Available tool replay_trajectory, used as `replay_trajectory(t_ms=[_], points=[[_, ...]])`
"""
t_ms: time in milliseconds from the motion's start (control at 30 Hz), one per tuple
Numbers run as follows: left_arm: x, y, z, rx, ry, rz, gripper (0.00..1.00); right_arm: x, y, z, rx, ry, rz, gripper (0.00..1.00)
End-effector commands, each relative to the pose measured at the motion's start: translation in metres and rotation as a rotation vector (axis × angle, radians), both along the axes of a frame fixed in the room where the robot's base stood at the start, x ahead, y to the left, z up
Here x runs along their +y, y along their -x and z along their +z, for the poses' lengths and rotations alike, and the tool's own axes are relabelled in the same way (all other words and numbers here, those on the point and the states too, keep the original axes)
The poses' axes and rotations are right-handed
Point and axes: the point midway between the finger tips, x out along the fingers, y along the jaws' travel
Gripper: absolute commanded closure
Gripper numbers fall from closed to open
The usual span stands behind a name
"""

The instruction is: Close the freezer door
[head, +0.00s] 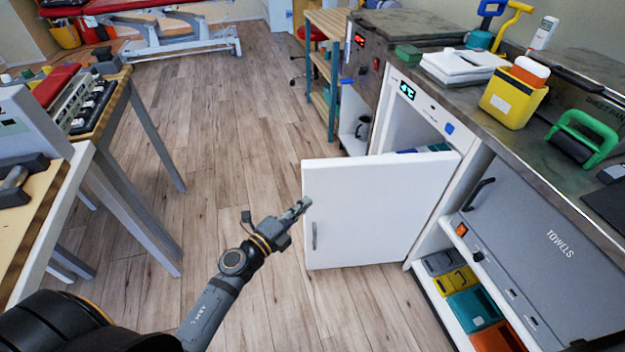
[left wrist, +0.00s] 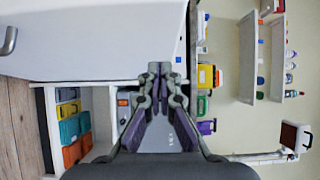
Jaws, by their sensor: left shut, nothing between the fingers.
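The white freezer door (head: 385,205) stands wide open, swung out from the freezer body (head: 402,118) under the counter. Its grey handle (head: 314,236) is near the door's free left edge. My left gripper (head: 302,204) is shut and empty, with its tips by that free edge, above the handle; I cannot tell whether it touches the door. In the left wrist view, the shut fingers (left wrist: 160,72) point toward the white door panel (left wrist: 85,45), and the handle (left wrist: 9,40) shows at the far left. My right gripper is not in view.
A yellow container (head: 512,97) and a green-handled roller (head: 583,138) stand on the counter. Below right are a grey towels cabinet (head: 545,262) and an open shelf with coloured bins (head: 475,308). A table (head: 112,112) stands at left. The wooden floor (head: 235,125) between is clear.

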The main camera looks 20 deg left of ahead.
Motion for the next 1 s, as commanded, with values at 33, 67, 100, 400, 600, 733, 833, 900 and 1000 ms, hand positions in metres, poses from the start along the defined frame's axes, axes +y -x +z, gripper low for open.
replay_trajectory(t_ms=[33,67,100,400,600,733,833,900,1000], points=[[-0.004,-0.012,0.004,-0.003,0.003,0.003,1.00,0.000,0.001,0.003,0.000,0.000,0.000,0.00],[-0.007,-0.018,0.004,-0.003,0.005,0.003,1.00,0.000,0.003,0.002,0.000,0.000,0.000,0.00],[-0.010,-0.026,0.003,-0.003,0.004,0.002,1.00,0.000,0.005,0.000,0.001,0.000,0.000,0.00],[-0.006,-0.071,-0.001,-0.002,-0.001,0.000,1.00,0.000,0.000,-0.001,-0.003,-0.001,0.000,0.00],[-0.002,-0.079,-0.001,0.000,0.000,0.001,1.00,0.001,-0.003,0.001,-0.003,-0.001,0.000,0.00],[-0.001,-0.079,-0.001,0.000,0.000,0.001,1.00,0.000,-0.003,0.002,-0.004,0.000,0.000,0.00],[-0.001,-0.079,-0.001,0.000,0.000,0.001,1.00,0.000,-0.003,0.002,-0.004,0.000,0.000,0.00],[-0.001,-0.079,-0.001,0.000,0.000,0.000,1.00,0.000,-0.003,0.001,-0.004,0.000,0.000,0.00],[0.002,-0.081,-0.001,-0.001,-0.002,-0.003,1.00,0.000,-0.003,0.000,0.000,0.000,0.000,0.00]])
